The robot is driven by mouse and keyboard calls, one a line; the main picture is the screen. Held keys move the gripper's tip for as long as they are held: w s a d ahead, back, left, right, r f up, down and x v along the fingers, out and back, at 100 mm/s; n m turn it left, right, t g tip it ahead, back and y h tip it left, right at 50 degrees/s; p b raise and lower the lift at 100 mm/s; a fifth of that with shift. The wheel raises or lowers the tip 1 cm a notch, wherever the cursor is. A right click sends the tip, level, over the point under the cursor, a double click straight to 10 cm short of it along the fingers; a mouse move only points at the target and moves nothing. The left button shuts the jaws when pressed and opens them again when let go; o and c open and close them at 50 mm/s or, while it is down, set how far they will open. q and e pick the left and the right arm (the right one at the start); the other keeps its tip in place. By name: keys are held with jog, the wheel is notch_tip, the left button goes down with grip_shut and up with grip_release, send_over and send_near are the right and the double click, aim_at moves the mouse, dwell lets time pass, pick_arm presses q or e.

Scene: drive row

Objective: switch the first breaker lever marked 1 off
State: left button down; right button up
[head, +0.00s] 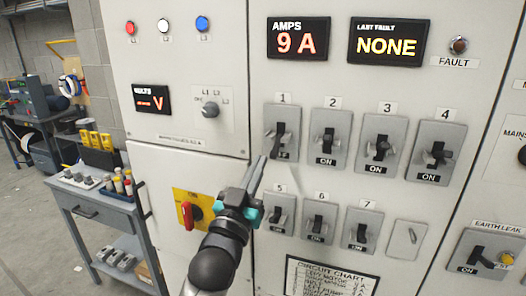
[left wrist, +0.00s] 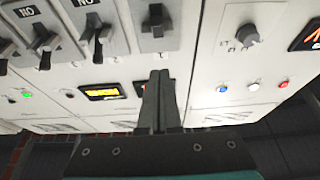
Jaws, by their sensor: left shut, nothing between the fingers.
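The breaker marked 1 (head: 295,118) is a grey plate with a dark lever (head: 279,143), at the left end of the upper breaker row. The lever points downward and partly covers the word below it, which I cannot read surely. In the left wrist view, upside down, its dark lever (left wrist: 156,20) shows at the top middle. My left gripper (head: 259,162) is shut and empty, just below and left of breaker 1 in the head view. Its closed fingers (left wrist: 160,78) point toward that breaker in the wrist view; whether they touch it I cannot tell. My right gripper is out of view.
Breakers 2 (head: 331,116), 3 (head: 391,126) and 4 (head: 456,134) stand to the right, showing ON. A lower row has breakers 5 to 7. A red rotary switch (head: 187,213) on a yellow plate lies left of my arm. A grey cart (head: 85,210) stands further left.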

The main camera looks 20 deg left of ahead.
pick_arm(q)
jog(key=shift+s+f, duration=0.75)
jog(key=shift+s, duration=0.1)
jog(key=shift+f, duration=0.1)
